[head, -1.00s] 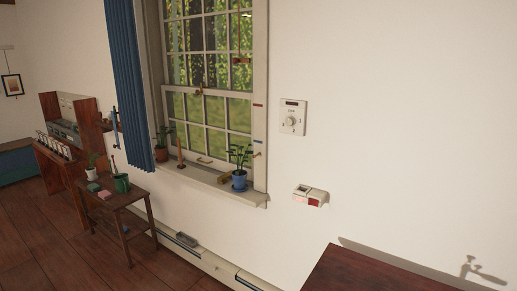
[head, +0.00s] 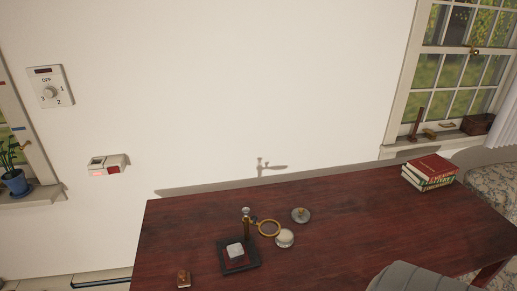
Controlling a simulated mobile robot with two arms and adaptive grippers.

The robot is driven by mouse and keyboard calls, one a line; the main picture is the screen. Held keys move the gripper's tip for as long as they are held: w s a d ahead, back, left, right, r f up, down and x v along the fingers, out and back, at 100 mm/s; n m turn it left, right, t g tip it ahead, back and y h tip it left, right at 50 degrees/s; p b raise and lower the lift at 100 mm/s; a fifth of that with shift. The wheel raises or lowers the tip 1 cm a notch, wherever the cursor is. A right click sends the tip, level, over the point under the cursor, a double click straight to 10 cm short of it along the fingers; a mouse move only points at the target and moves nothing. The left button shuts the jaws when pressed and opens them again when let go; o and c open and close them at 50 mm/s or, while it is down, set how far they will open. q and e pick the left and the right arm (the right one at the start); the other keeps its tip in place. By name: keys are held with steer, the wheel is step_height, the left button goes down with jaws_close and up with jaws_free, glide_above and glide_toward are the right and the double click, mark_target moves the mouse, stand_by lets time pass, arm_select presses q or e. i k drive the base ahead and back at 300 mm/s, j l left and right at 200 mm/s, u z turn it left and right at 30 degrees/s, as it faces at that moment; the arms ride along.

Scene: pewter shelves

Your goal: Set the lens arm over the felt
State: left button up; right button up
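The lens arm (head: 268,228) is a brass-rimmed ring lens on a short arm from an upright brass post (head: 246,222). The post stands on a dark square base (head: 252,262) on the desk. A pale grey-white block or pad (head: 235,252) lies on the base; I cannot tell whether it is the felt. The lens ring is to the right of the post, apart from this pad and close to a round white-topped item (head: 285,238). Neither of my grippers is in view.
The dark red wooden desk (head: 350,225) has much clear surface on its right. Several books (head: 429,172) are stacked at its far right. A small lidded dish (head: 300,215) and a small brown item (head: 184,278) are on it. A grey chair back (head: 405,277) is in front.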

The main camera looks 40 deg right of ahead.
mark_target(254, 218)
steer(key=z, duration=1.5)
